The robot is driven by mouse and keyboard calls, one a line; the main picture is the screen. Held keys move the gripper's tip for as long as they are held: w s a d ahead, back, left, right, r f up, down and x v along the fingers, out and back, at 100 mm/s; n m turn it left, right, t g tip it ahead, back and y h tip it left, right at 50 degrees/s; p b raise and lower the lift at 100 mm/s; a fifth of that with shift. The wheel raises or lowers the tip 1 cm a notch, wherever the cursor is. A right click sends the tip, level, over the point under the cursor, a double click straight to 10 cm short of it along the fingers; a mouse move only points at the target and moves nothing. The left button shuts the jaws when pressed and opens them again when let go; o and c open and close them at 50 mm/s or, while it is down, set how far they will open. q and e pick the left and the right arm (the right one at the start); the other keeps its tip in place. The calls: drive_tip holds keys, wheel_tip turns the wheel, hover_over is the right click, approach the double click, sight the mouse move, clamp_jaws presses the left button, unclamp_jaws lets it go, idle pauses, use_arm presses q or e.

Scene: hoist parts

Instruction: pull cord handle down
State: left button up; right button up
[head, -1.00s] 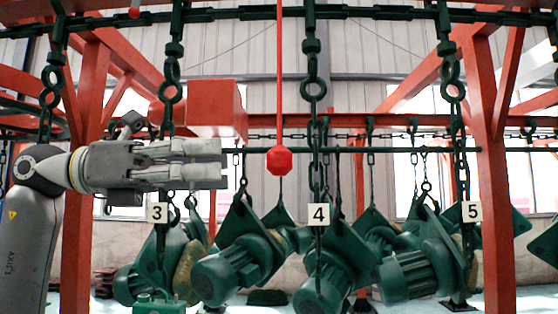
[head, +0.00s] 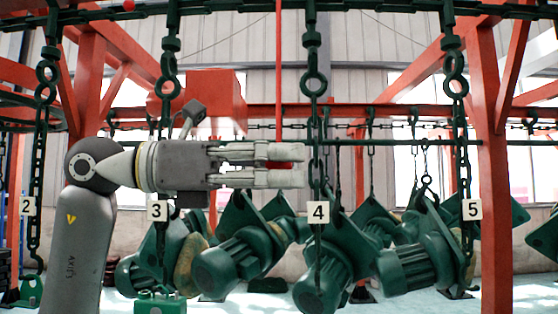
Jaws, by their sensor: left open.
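The red cord (head: 279,70) hangs straight down in the head view. Its red handle (head: 283,165) shows between the two fingers of my left gripper (head: 302,165), mostly hidden by them. The fingers point to the right and are open, one above and one below the handle, their tips a little past it. I cannot tell whether they touch it. My right gripper is not in view.
Dark green chains with number tags hang in front, with tag 4 (head: 318,212) just right of my fingertips and tag 3 (head: 157,210) below my wrist. Green hoist motors (head: 236,262) hang below. A red post (head: 490,200) stands at the right.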

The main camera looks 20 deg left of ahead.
use_arm(q)
clamp_jaws()
wheel_tip(320, 180, down, 5)
drive_tip(key=b, duration=0.3)
drive_tip(key=shift+r, duration=0.2)
idle(0.4)
drive_tip(key=shift+d, duration=0.1)
unclamp_jaws()
drive_tip(key=v, duration=1.2)
drive_tip(key=shift+r, duration=0.1)
